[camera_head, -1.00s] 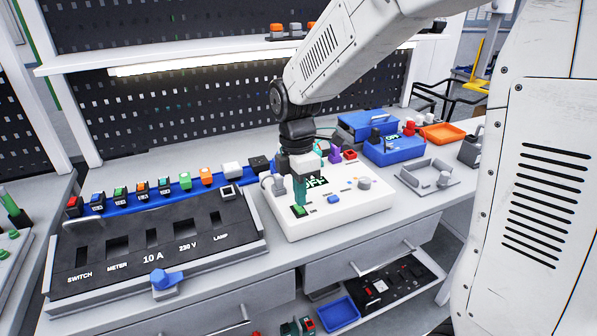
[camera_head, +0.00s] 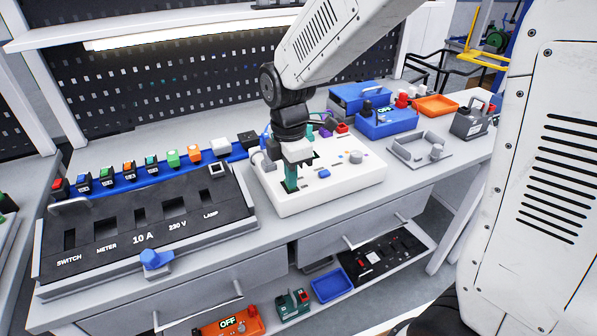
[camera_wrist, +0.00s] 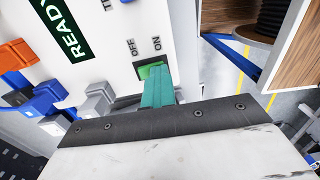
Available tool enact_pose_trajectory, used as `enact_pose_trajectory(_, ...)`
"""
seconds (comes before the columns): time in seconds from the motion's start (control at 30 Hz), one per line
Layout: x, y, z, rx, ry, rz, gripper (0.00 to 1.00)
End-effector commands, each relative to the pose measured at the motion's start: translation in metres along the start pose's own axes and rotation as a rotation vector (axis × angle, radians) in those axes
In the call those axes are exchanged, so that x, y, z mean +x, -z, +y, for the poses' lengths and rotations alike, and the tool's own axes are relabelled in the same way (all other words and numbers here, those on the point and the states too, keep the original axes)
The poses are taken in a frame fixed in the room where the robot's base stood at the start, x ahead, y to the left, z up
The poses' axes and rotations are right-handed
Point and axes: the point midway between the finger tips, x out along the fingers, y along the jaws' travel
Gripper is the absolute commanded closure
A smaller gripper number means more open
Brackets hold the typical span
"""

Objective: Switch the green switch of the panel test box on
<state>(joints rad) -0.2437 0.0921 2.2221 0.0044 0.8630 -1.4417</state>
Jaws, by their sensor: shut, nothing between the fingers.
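The white panel test box (camera_head: 335,190) stands on the bench in the head view, with knobs and a blue button on its top. Its green switch (camera_wrist: 149,70) shows in the wrist view between the words OFF and ON and the gripper.
A black panel (camera_head: 150,225) with empty slots and a blue knob (camera_head: 153,257) is left of the box. Small coloured modules line a blue rail (camera_head: 150,177) behind it. Blue boxes (camera_head: 387,124), a grey tray (camera_head: 412,155) and an orange tray (camera_head: 436,105) stand to the right.

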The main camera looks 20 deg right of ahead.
Motion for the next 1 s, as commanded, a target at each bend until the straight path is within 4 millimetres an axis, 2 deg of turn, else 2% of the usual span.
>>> enact_pose_trajectory(0.03,0.006,-0.001,-0.004,0.000,0.014,-0.002,1.00)
enact_pose_trajectory(0.13,0.007,-0.001,-0.004,0.000,0.017,-0.002,1.00)
enact_pose_trajectory(0.53,0.004,-0.001,0.013,0.000,0.011,-0.002,1.00)
enact_pose_trajectory(0.83,0.003,-0.001,0.013,-0.001,0.012,-0.001,1.00)
enact_pose_trajectory(1.0,-0.012,0.000,0.014,-0.001,0.006,-0.001,1.00)
